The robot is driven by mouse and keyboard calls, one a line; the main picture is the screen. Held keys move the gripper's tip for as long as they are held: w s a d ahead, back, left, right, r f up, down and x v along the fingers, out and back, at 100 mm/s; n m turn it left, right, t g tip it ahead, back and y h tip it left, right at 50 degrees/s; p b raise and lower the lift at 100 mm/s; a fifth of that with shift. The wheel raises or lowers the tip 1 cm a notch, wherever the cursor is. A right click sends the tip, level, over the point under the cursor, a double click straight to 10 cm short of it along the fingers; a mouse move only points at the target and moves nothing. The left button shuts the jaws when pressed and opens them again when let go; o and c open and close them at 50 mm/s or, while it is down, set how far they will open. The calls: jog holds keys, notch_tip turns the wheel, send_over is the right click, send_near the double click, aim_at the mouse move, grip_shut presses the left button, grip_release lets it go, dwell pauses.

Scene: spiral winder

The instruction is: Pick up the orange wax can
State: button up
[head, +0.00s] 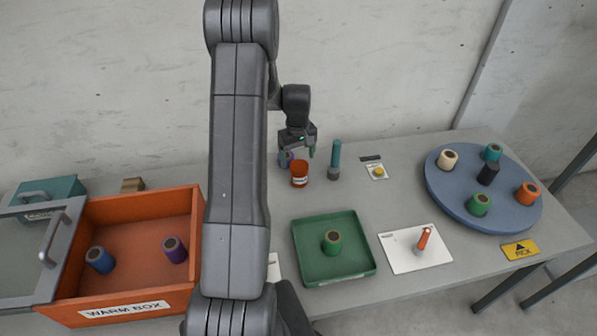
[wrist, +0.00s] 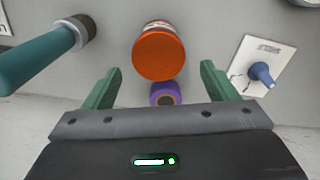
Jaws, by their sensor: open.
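The orange wax can (head: 299,176) stands upright on the grey table in the head view, with a pale label on its side. In the wrist view its round orange lid (wrist: 158,56) lies just beyond the fingertips, roughly midway between them. My gripper (head: 298,152) is above and slightly behind the can in the head view. Its two green fingers are apart and empty in the wrist view (wrist: 160,78). The can is not between the fingers' full length. Whether a fingertip touches it cannot be told.
A purple spool (wrist: 165,93) sits close behind the can, between my fingers. A teal-handled tool (head: 336,160) stands right of the can. A green tray (head: 300,262), an orange warm box (head: 70,290) and a blue turntable (head: 450,200) stand farther off.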

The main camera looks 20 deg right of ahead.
aim_at(299, 165)
jog(key=shift+w+f, duration=0.1)
jog(key=shift+f, duration=0.2)
jog(key=shift+s+d+f+p, duration=0.15)
jog(key=shift+f+p, duration=0.15)
jog(key=shift+f, duration=0.55)
jog(key=shift+s+a+f+p, duration=0.1)
jog(key=shift+s+f+p, duration=0.15)
jog(key=shift+f, duration=0.65)
jog(key=shift+s+d+f+p, duration=0.1)
jog(key=shift+f+p, duration=0.2)
jog(key=shift+f, duration=0.55)
jog(key=c, duration=1.2)
jog(key=shift+o, duration=0.2)
jog(key=shift+r, duration=0.15)
